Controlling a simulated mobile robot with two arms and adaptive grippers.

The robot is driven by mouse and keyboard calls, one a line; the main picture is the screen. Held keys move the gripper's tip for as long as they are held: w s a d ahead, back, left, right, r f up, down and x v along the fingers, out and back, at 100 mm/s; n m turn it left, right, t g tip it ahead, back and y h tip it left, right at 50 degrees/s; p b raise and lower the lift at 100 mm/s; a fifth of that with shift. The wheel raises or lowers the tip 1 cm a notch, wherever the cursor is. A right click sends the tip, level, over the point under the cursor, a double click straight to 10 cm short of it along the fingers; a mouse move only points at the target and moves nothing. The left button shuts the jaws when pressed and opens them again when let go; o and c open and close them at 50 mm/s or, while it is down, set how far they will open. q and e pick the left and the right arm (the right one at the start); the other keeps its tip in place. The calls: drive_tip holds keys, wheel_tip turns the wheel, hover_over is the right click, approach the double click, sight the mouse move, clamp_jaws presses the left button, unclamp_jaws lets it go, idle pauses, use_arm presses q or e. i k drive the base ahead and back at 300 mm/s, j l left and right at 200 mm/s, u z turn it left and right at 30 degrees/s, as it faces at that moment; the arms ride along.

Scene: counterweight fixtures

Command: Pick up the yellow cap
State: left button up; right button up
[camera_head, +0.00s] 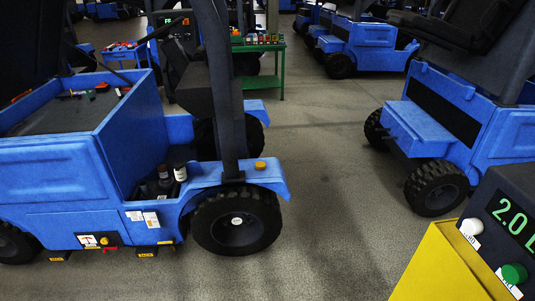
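A small round yellow-orange cap (260,165) sits on the blue fender above the near wheel of the blue vehicle (60,165) on the left. It lies just right of a dark upright post. Neither of my grippers is visible in the head view, so I cannot see their state or where they are relative to the cap.
A yellow console (440,265) with a green display, a white knob (471,227) and a green knob (514,273) stands at bottom right. Another blue vehicle (455,115) stands on the right. A green table (262,48) is behind. Bare floor lies between the vehicles.

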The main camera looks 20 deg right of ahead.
sight(260, 166)
drive_tip(key=i+z, duration=0.3)
drive_tip(key=i, duration=1.4)
